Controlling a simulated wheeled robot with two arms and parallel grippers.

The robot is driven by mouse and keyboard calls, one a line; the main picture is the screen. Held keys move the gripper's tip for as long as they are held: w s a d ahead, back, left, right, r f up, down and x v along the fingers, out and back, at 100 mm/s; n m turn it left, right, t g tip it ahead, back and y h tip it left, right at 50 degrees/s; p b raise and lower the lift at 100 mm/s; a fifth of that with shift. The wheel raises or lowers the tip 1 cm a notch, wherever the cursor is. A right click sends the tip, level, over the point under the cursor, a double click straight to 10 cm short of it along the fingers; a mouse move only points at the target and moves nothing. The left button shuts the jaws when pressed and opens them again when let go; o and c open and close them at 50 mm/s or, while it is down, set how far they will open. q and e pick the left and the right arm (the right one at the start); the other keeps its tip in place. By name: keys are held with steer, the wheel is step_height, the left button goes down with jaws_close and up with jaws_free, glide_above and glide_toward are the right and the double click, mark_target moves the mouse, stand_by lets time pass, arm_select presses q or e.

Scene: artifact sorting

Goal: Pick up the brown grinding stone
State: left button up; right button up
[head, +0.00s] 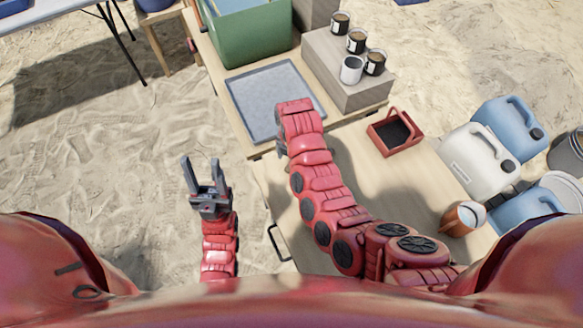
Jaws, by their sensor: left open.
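I cannot make out a brown grinding stone in the head view. My left gripper (201,166) is open and empty, with its two grey fingers pointing up the picture. It appears over the sand, left of the wooden table. My right arm reaches across the table, and its wrist end is over the near right part of a grey tray (251,105). The fingers of my right gripper are mostly hidden behind the wrist, so what they hold or touch does not show.
A green crate (247,38) stands behind the tray. A grey box (346,79) carries several cups. A small red tray (395,132), blue and white jugs (476,163) and an orange-brown container (461,220) stand at right. Open sand (90,165) lies left.

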steer(key=shift+w+f+p, duration=0.2)
steer(key=shift+f+p, duration=0.4)
steer(key=shift+f, duration=1.95)
jaws_close()
